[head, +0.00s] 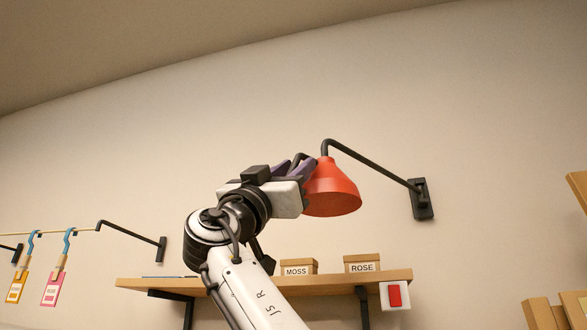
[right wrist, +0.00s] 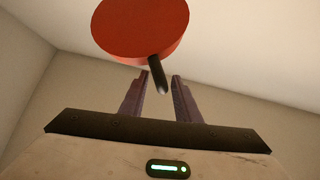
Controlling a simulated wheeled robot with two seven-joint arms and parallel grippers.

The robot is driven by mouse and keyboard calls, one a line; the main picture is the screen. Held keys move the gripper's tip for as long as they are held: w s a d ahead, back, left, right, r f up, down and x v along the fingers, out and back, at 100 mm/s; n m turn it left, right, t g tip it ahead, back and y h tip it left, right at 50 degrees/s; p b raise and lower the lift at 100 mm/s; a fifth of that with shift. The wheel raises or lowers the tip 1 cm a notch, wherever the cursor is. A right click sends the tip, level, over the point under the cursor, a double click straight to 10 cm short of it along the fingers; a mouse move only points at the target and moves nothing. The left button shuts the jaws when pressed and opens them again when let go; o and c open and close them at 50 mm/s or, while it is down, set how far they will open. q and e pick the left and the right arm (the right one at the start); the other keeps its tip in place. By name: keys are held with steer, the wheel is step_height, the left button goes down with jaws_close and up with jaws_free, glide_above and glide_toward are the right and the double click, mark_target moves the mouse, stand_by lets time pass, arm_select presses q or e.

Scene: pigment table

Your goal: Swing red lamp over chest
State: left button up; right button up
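The red lamp (head: 332,188) hangs by a dark bent arm (head: 370,165) from a black wall bracket (head: 422,199). My right gripper (head: 303,166) is at the lamp's left side, its purple fingers close to the shade. In the right wrist view the fingers (right wrist: 160,82) stand apart. A dark rod (right wrist: 157,72) runs from the red shade (right wrist: 140,25) to between their tips, with gaps showing on both sides. I cannot tell whether either finger touches it. No chest is recognisable in either view. My left gripper is not in view.
A wooden shelf (head: 220,285) below holds boxes labelled MOSS (head: 297,270) and ROSE (head: 362,266). A red switch (head: 394,296) sits at its right end. Tags (head: 54,288) hang from a rail at left. Wooden pieces (head: 545,314) stand at lower right. The wall above is bare.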

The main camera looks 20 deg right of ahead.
steer(key=shift+a+f, duration=0.1)
steer(key=b+v, duration=0.4)
steer(key=v, duration=0.6)
steer(key=shift+b, duration=0.3)
steer(key=shift+c, duration=0.5)
